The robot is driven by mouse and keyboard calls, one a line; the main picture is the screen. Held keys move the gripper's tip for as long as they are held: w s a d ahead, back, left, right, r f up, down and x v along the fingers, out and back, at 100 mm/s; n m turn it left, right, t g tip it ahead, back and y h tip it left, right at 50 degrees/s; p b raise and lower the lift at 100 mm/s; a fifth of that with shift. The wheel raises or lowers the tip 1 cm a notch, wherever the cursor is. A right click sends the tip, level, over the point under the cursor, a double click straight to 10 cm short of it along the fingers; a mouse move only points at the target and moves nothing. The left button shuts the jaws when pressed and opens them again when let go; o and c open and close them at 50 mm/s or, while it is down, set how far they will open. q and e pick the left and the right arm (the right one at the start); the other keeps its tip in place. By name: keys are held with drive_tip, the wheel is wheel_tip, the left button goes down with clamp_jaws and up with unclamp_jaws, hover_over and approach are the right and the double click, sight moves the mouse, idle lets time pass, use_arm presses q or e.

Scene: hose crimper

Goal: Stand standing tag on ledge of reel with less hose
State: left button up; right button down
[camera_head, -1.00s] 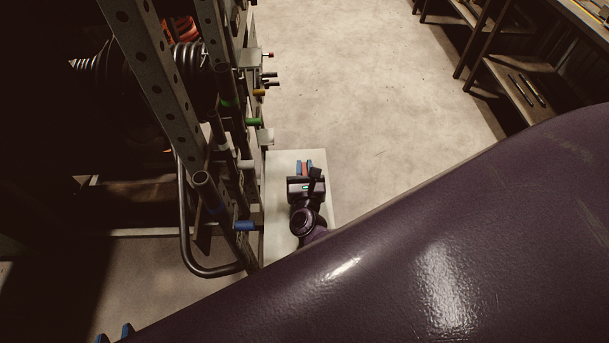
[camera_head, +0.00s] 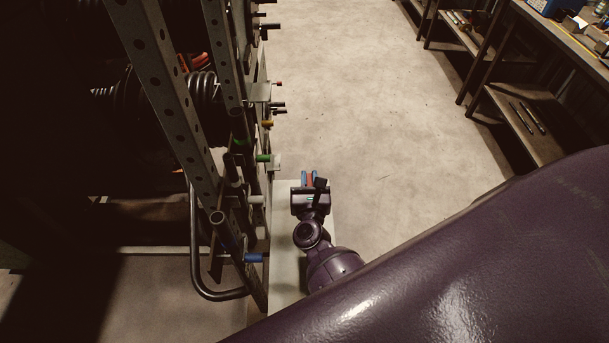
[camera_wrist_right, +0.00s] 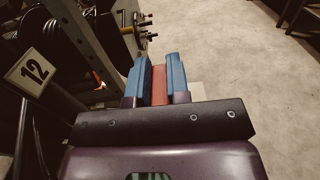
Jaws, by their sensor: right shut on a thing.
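My right gripper (camera_head: 309,179) is seen from above beside the rack, over a pale surface. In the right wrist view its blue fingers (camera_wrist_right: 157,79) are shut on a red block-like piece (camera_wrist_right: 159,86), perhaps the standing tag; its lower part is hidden. A dark coil of hose (camera_head: 204,88) shows behind the rack's perforated posts, with a dark round shape like a reel (camera_head: 128,105) left of it. Deep shadow hides the ledges, and I cannot tell which reel has less hose. My left gripper is not in view.
The perforated rack (camera_head: 165,95) has pegs with coloured ends, such as a blue one (camera_head: 254,257), sticking out towards my right arm. A bent tube (camera_head: 196,250) juts low. Open floor (camera_head: 350,75) lies right of the rack.

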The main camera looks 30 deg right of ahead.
drive_tip(key=shift+r, duration=0.4)
drive_tip(key=shift+d, duration=0.1)
